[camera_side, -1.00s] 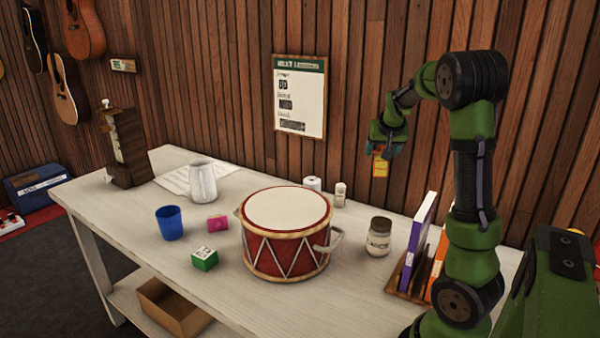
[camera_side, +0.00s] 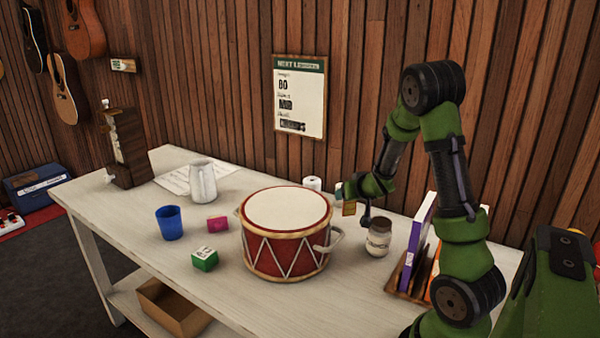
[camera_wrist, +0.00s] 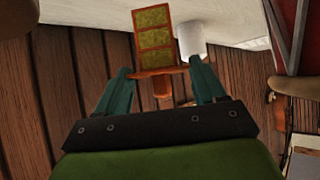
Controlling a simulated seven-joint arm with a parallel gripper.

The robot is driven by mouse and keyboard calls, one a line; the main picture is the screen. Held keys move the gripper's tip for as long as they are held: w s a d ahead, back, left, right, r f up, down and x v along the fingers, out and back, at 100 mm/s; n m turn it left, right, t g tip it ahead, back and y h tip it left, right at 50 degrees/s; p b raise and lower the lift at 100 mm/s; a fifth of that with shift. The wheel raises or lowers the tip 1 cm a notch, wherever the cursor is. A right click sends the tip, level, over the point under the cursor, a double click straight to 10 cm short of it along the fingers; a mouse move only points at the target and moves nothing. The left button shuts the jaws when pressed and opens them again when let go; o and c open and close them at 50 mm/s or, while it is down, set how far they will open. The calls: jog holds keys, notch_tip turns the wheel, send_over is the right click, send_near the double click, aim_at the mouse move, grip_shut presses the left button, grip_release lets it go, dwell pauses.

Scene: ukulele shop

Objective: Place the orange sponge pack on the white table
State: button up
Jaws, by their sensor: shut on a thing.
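The orange sponge pack (camera_side: 349,208) is held at the end of my gripper (camera_side: 346,195), behind and right of the drum. In the wrist view the pack (camera_wrist: 153,38) shows yellowish panels in an orange frame, between the teal fingers of my gripper (camera_wrist: 160,72). The gripper is shut on the pack. The white table (camera_side: 125,212) spans the scene, and its pale top (camera_wrist: 90,10) shows past the pack in the wrist view. The pack looks near table height at the back; I cannot tell whether it touches.
A red drum (camera_side: 285,235) stands mid-table. A jar (camera_side: 379,238) stands close to the right of the gripper, and a white roll (camera_side: 312,184) to its left. Upright books (camera_side: 419,235) are farther right.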

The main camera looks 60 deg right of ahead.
aim_at(350, 205)
jog(key=shift+f, duration=2.05)
jog(key=shift+f, duration=0.15)
jog(key=o, duration=1)
jog(key=shift+o, duration=0.2)
jog(key=shift+s+a+r, duration=0.2)
jog(key=shift+r, duration=0.2)
jog(key=v, duration=0.6)
jog(key=shift+s+a+r, duration=0.2)
jog(key=shift+s+a, duration=0.05)
